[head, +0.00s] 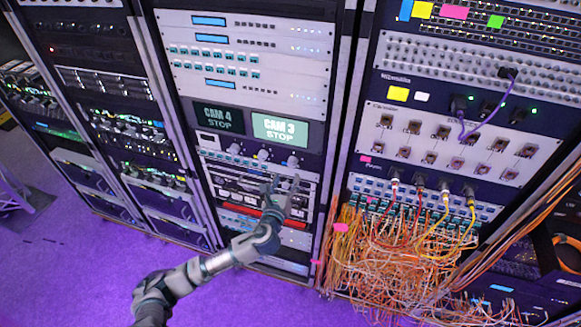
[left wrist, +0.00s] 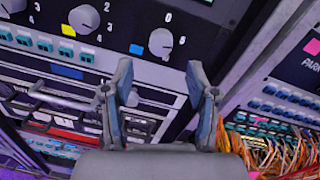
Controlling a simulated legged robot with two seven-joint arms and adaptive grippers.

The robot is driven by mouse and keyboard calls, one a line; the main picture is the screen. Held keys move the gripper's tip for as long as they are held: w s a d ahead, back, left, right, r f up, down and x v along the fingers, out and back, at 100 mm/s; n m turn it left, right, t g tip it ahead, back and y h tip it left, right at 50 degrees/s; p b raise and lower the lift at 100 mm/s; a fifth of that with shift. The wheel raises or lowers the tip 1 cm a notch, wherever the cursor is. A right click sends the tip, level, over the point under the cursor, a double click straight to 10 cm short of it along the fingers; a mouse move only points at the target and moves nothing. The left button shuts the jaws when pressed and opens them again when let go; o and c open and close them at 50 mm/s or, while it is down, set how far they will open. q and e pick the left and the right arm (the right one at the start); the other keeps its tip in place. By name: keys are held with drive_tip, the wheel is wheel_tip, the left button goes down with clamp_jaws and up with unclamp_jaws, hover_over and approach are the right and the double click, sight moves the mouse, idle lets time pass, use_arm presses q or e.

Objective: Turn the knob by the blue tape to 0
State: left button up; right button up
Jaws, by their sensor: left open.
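Three grey knobs sit in a row on a dark panel under two screens. The rightmost knob (head: 293,161) has a small blue tape (left wrist: 136,49) at its lower left in the left wrist view, where the knob (left wrist: 160,42) stands among printed numbers. A 0 is printed above it; I cannot clearly tell where its pointer stands. My left gripper (head: 281,184) is open and empty, just below this knob. In the wrist view its two fingers (left wrist: 160,76) stand apart, with the knob beyond and between their tips, not touching. My right gripper is not in view.
Another knob (left wrist: 83,19) has yellow tape (left wrist: 68,30) beside it. The screens (head: 280,131) read CAM 4 STOP and CAM 3 STOP. A dense tangle of orange and white cables (head: 390,255) hangs on the rack to the right. Purple floor (head: 90,270) is open at lower left.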

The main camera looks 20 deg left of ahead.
sight(291, 165)
use_arm(q)
drive_tip(key=w, duration=0.5)
drive_tip(key=shift+w, duration=0.4)
clamp_jaws()
